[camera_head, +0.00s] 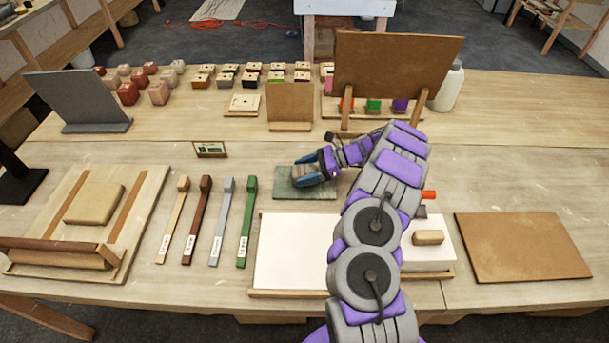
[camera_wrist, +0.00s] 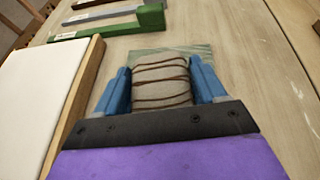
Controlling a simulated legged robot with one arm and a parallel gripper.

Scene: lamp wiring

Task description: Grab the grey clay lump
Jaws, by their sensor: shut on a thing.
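A grey clay lump (camera_wrist: 160,84) with several thin brown lines across it sits between the two blue fingers of my gripper (camera_wrist: 160,76) in the wrist view. Both fingers press against its sides. A grey-green slab (camera_wrist: 180,53) shows just beyond the lump. In the head view my gripper (camera_head: 312,172) is low over this slab (camera_head: 290,192), in the middle of the bench. The fingers hide most of the lump there, and I cannot tell whether it rests on the slab or is just above it.
A white board (camera_head: 290,250) lies in front of the slab. Several tools, including a green one (camera_head: 246,222), lie to the left. A brown board (camera_head: 522,247) lies at right. Upright panels (camera_head: 290,103) and (camera_head: 395,70) stand behind my gripper.

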